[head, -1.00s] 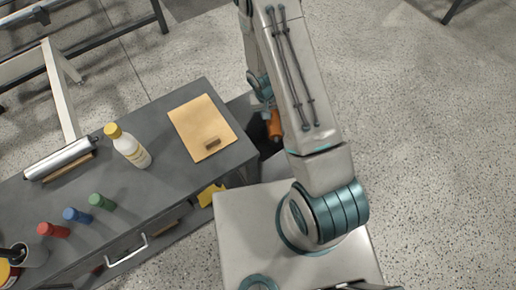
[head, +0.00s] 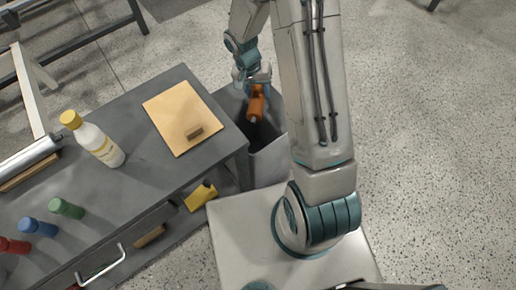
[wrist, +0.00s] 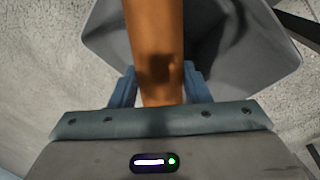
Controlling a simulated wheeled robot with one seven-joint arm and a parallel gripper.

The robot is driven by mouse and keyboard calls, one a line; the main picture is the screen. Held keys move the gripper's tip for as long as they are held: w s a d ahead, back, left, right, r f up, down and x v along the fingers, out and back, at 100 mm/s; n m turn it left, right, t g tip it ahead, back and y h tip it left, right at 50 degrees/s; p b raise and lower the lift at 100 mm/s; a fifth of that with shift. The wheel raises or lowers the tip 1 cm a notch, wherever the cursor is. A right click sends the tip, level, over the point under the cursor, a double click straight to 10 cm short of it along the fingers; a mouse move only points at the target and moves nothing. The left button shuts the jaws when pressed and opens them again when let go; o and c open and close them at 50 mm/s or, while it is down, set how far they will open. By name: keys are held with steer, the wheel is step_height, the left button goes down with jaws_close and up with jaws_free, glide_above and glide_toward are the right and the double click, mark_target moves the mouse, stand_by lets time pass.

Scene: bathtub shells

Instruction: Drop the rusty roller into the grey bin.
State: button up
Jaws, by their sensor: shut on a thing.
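The rusty roller (head: 256,103) is an orange-brown cylinder, held in my gripper (head: 253,84) in the head view. In the wrist view the roller (wrist: 155,45) runs up between the two blue fingers of my gripper (wrist: 156,88), which are shut on it. The grey bin (head: 270,163) stands on the floor beside the bench, to its right. The roller hangs over the bin's dark opening in the head view. In the wrist view the bin (wrist: 255,65) lies beneath and around the roller. Part of the bin is hidden behind my arm.
A grey bench (head: 150,165) fills the left, with a tan board (head: 183,115), a white bottle (head: 100,145) with a yellow cap, a metal cylinder (head: 30,156) and red, blue and green small bottles. A yellow item (head: 200,196) lies on the shelf below. Floor at right is clear.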

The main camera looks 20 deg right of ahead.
steer(key=shift+f+b, duration=0.7)
steer(key=shift+f, duration=0.85)
steer(key=o, duration=1.4)
steer(key=shift+c, duration=0.2)
step_height(320, 180, up, 14)
steer(key=w+a+p, duration=0.1)
steer(key=a+p, duration=0.1)
steer(key=shift+a+f, duration=0.2)
steer(key=shift+a, duration=0.05)
